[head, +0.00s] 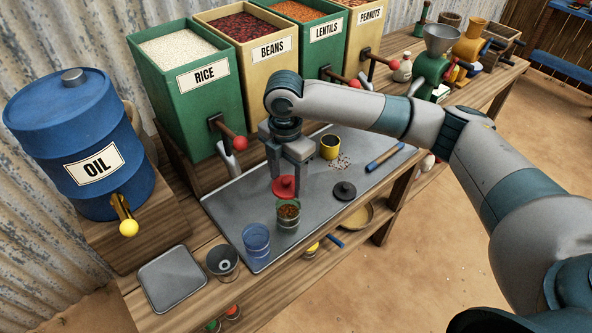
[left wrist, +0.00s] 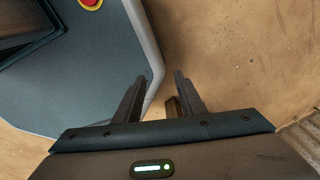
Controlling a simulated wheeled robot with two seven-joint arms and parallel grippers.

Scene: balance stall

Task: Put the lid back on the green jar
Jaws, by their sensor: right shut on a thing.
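The green jar (head: 288,216) stands open and upright on the grey metal tray, with brown-orange contents showing inside. My right gripper (head: 288,174) points down just behind the jar and is shut on a red lid (head: 285,187). The lid looks level and is beside the jar's mouth, not on it. I cannot tell whether it touches the tray or hangs just above it. A dark lid (head: 345,190) with a knob lies on the tray to the right.
A blue jar (head: 256,241) stands close to the left of the green one. A yellow cup (head: 330,149), spilled grains and a blue rod (head: 384,157) are on the tray (head: 232,206) behind. The oil drum (head: 75,145) and hoppers (head: 190,90) line the back.

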